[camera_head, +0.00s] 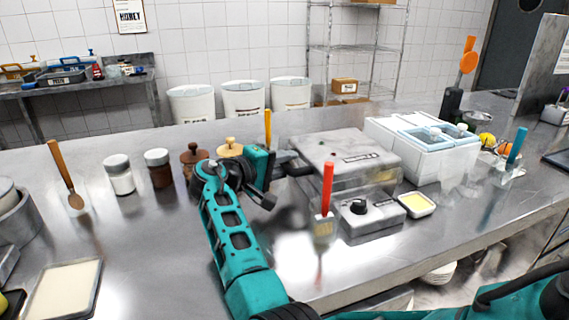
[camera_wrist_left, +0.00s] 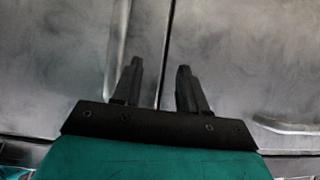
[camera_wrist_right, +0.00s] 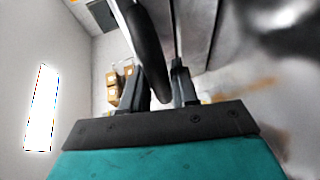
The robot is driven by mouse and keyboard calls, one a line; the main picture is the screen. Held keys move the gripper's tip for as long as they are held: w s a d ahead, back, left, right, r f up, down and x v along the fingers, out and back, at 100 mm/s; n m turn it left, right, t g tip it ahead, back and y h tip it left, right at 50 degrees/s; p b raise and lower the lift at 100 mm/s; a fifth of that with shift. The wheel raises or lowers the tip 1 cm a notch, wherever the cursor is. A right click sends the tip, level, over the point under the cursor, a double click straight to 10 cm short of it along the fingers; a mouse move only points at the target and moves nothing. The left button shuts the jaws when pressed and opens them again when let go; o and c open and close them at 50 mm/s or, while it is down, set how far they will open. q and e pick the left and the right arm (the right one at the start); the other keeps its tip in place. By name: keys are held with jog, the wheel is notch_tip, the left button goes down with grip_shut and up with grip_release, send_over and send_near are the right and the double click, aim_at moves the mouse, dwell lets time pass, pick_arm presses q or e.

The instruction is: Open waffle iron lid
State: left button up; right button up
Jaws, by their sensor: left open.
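The waffle iron (camera_head: 345,155) is a grey metal box on the counter, with its lid lying flat and looking closed. A black handle (camera_head: 291,163) sticks out from its left side; it also shows in the right wrist view (camera_wrist_right: 146,40). My right gripper (camera_head: 272,165) is at this handle, left of the iron. In the right wrist view its fingers (camera_wrist_right: 160,85) stand close on both sides of the handle and look shut on it. My left gripper (camera_wrist_left: 157,75) is open and empty in front of a grey metal surface; it is outside the head view.
A red-handled brush (camera_head: 326,195) stands before the iron, and a yellow-filled dish (camera_head: 417,204) sits at its right front. A white bin (camera_head: 425,145) is behind right. Several jars (camera_head: 118,175) stand left of my right arm.

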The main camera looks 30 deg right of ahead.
grip_shut()
jog(key=shift+r, duration=0.1)
